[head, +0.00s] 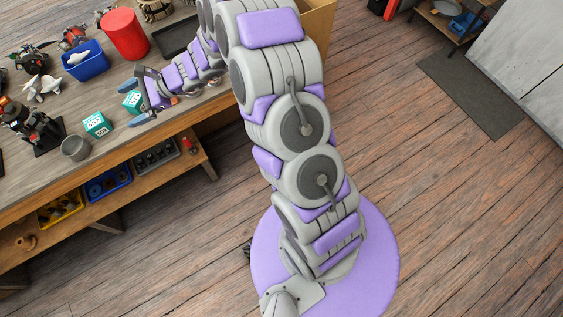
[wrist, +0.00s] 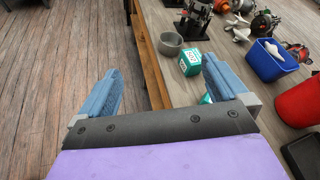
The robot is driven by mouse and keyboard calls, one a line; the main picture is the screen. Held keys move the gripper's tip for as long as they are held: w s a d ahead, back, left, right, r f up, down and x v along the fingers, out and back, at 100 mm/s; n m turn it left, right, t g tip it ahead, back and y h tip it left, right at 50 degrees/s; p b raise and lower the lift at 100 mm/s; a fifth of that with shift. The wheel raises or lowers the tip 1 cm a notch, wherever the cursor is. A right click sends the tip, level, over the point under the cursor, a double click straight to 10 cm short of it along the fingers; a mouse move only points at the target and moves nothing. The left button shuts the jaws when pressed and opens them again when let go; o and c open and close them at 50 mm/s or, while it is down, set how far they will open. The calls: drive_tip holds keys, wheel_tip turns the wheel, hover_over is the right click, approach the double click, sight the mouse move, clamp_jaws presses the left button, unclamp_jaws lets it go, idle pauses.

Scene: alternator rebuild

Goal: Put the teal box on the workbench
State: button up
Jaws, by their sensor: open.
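Two teal boxes with white markings show on the workbench (head: 80,165). One teal box (head: 97,124) stands beside a grey cup; it also shows in the wrist view (wrist: 190,62), just beyond the right finger. The other teal box (head: 133,102) appears between my fingers in the head view. In the wrist view it is mostly hidden behind the right finger, with a sliver showing (wrist: 206,98). My gripper (head: 128,105) is open over the bench's front edge, and nothing shows held in it. In the wrist view the gap between the fingers (wrist: 160,72) lies over the bench edge and floor.
The grey cup (head: 75,148) stands near the front edge. A blue bin (head: 86,60), a red cylinder (head: 124,34), a black tray (head: 175,37) and several machine parts fill the bench behind. A lower shelf holds a yellow bin (head: 61,208) and other bins. The wooden floor at right is open.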

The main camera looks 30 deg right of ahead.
drive_tip(key=s+r+n+g+h, duration=0.1)
drive_tip(key=s+r+n+g, duration=0.3)
drive_tip(key=s, duration=0.6)
drive_tip(key=s+r+n+g+h, duration=0.2)
drive_tip(key=s+r+n, duration=0.4)
drive_tip(key=s, duration=0.4)
drive_tip(key=s+d+r+n+h, duration=0.2)
drive_tip(key=s+d+n+h, duration=0.6)
drive_tip(key=s+d, duration=1.2)
drive_tip(key=s+h, duration=0.2)
drive_tip(key=s, duration=0.1)
drive_tip(key=shift+d, duration=0.3)
